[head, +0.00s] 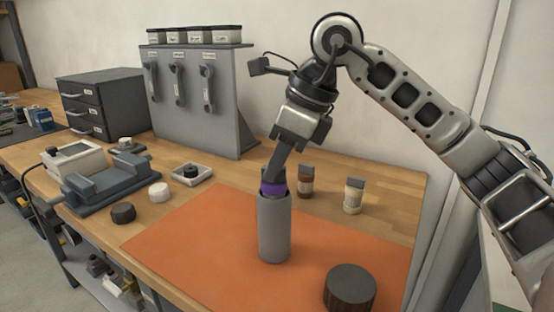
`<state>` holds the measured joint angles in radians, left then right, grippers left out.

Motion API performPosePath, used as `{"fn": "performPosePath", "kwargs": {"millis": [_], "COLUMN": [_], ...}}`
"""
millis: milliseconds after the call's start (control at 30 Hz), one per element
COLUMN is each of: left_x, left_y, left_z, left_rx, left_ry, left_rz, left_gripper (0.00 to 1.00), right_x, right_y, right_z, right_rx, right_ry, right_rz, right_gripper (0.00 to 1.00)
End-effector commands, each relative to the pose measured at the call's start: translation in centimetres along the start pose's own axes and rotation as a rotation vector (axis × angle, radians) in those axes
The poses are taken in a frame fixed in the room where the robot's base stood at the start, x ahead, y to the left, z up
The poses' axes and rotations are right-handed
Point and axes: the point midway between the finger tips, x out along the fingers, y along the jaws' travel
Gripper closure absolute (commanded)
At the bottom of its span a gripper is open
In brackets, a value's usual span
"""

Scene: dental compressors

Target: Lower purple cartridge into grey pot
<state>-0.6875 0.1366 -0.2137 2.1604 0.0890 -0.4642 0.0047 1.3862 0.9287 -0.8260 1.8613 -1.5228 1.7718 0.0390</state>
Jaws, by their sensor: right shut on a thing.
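The grey pot (274,232) is a tall cylinder standing upright on the orange mat (190,252). My right gripper (274,178) comes down from above, slightly tilted, and is shut on the top of the cartridge. My left gripper is not in view.
A dark round lid (350,289) lies at the mat's front right. Behind the pot stand a brown bottle (306,181) and a cream bottle (353,196). A grey device (105,185) is at left. A grey panel (200,105) stands behind. The mat's left part is clear.

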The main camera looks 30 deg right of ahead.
Motion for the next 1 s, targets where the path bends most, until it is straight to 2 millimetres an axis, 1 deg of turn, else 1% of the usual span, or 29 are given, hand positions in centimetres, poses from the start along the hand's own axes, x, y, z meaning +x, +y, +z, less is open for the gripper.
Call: {"fn": "performPosePath", "kwargs": {"millis": [400, 700, 733, 800, 1000], "left_x": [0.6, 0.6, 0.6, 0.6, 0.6], "left_y": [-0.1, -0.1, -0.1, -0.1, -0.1], "left_z": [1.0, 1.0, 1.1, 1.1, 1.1], "left_rx": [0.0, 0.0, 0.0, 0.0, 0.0], "left_ry": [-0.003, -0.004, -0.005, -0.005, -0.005], "left_rz": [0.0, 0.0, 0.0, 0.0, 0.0], "left_gripper": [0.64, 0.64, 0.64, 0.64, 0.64], "right_x": [1.2, 1.2, 1.2, 1.2, 1.2], "right_y": [0.0, 0.0, 0.0, 0.0, 0.0], "right_z": [-0.5, -0.5, -0.5, -0.5, -0.5], "right_rx": [0.0, 0.0, 0.0, 0.0, 0.0], "right_ry": [-0.001, -0.001, -0.001, -0.001, 0.0], "right_rz": [0.0, 0.0, 0.0, 0.0, 0.0], "right_gripper": [1.0, 1.0, 0.8, 0.63, 0.63]}}
